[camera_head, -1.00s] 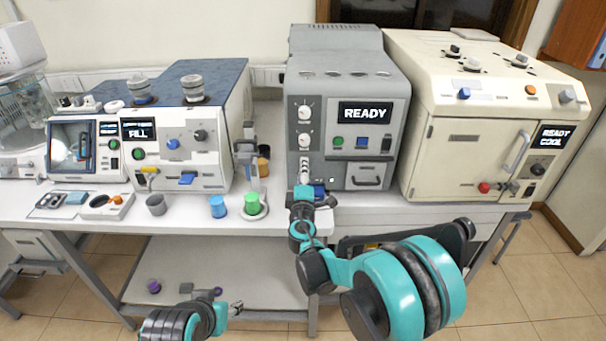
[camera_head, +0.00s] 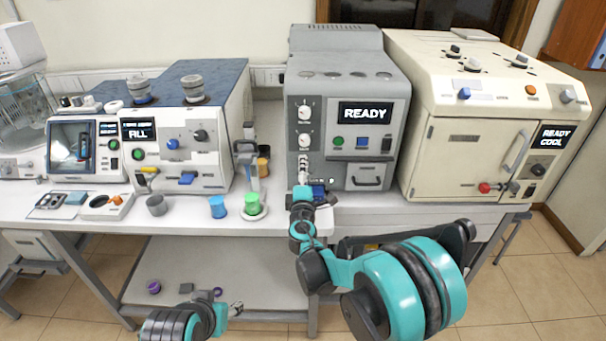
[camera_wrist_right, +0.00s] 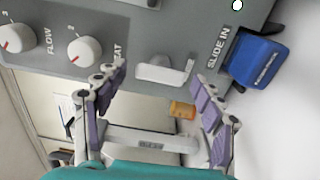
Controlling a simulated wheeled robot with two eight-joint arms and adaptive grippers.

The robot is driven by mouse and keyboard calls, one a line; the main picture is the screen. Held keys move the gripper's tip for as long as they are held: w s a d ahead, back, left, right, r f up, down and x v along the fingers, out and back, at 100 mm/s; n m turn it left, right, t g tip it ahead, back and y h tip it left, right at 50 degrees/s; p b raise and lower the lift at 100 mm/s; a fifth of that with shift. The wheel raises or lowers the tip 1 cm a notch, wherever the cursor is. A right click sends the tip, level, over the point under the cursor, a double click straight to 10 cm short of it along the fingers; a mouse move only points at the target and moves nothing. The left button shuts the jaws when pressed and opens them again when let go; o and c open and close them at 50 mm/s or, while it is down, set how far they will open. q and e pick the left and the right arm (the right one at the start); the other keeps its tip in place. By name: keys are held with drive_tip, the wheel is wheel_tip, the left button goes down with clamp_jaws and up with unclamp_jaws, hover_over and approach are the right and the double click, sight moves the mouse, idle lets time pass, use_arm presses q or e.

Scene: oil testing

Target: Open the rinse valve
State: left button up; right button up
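No part is legibly marked as the rinse valve. The white machine with the FILL screen (camera_head: 139,134) carries a yellow lever (camera_head: 148,169) and a blue handle (camera_head: 186,178) on its front. My right gripper (camera_head: 304,180) is in front of the grey READY machine (camera_head: 347,90), partly hidden by its own arm. In the right wrist view, its purple-padded fingers (camera_wrist_right: 156,105) are spread with nothing clamped between them. A pale hook-shaped part (camera_wrist_right: 163,73) of the grey machine lies beyond them. My left gripper (camera_head: 218,298) is low at the bottom, away from the machines; its finger opening is unclear.
A blue cup (camera_head: 218,207), a green cup (camera_head: 252,202) and a grey cup (camera_head: 156,205) stand on the white bench. A blue block (camera_wrist_right: 258,62) sits beside the SLIDE IN label. A cream machine (camera_head: 468,160) stands at right.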

drive_tip(key=s, duration=1.2)
idle(0.3)
drive_tip(key=s+d+m+g+h, duration=0.25)
drive_tip(key=s+d+m, duration=0.25)
drive_tip(key=d, duration=0.4)
drive_tip(key=s+d+m+g+h, duration=0.2)
drive_tip(key=s+d+m+g, duration=0.15)
drive_tip(key=d+m, duration=0.4)
drive_tip(key=s+d+f+m+g+y, duration=0.1)
drive_tip(key=s+f+m+g+y, duration=0.1)
drive_tip(key=s, duration=0.7)
drive_tip(key=s+f+m+g+y, duration=0.2)
drive_tip(key=s+f+m+g, duration=0.1)
drive_tip(key=s, duration=0.6)
drive_tip(key=shift+s+d+f+m, duration=0.3)
drive_tip(key=shift+d+f+m, duration=0.05)
drive_tip(key=shift+f, duration=0.15)
